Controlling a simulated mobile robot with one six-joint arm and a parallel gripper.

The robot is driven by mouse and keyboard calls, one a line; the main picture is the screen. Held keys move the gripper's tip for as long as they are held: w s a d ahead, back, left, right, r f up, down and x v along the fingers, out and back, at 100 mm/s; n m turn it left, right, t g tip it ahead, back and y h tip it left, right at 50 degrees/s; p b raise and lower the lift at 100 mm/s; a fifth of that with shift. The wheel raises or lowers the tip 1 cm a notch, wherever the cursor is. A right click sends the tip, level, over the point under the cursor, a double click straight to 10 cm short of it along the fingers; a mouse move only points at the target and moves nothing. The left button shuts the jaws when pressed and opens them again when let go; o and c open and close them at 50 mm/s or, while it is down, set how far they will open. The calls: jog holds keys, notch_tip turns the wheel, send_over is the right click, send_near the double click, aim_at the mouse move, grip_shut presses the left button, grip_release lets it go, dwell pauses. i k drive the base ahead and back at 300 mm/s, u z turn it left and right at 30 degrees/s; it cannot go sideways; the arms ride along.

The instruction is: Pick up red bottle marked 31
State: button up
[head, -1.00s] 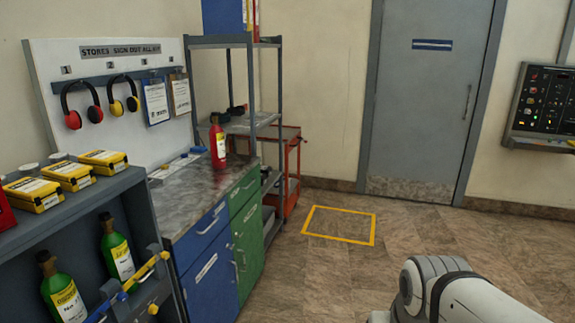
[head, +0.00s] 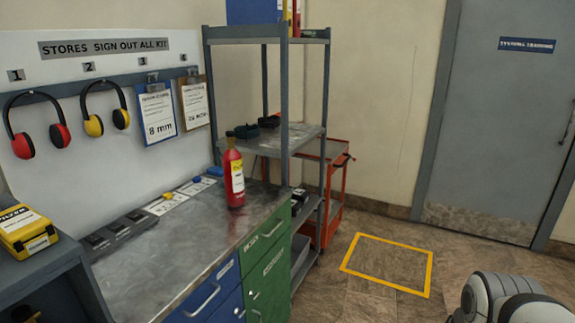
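A red bottle (head: 234,176) with a dark cap and a yellow-and-white label stands upright on the grey metal worktop (head: 170,250), near its far right end. The number on its label is too small to read. My gripper is not in view; only a white and grey part of my arm shows at the bottom right corner.
Drawers in blue (head: 215,295) and green (head: 268,265) are under the worktop. A grey shelf rack (head: 287,110) and a red trolley (head: 335,190) stand behind the bottle. A yellow case (head: 25,232) sits at left. Floor around the yellow square (head: 428,280) is clear.

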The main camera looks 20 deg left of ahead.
aim_at(232, 162)
jog(key=i, duration=2.35)
jog(key=u, duration=2)
